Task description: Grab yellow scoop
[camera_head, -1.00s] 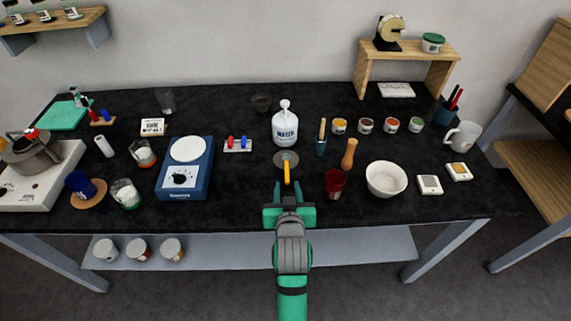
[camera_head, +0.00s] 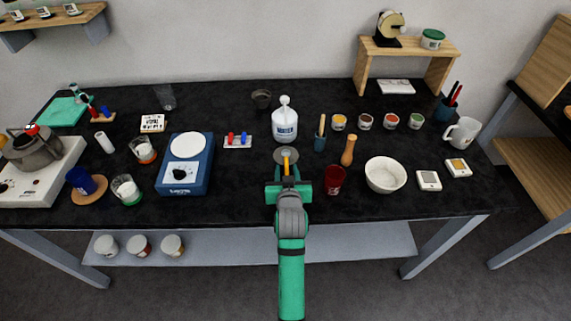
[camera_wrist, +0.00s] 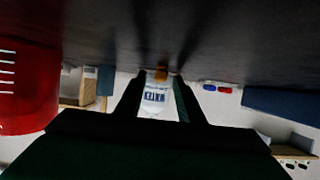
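The yellow scoop (camera_head: 286,161) lies on a small round grey dish (camera_head: 280,154), its handle pointing toward the front of the table. My gripper (camera_head: 287,173) is low over the table at the handle's near end, partly hiding it. The wrist view appears upside down. There the gripper's two dark fingers (camera_wrist: 160,88) stand apart, with a small orange-yellow end of the scoop (camera_wrist: 161,73) showing between the tips. I cannot tell whether the fingers touch it.
A white water bottle (camera_head: 285,125) stands behind the dish and shows between the fingers in the wrist view. A red cup (camera_head: 334,181) stands close to the right of my gripper.

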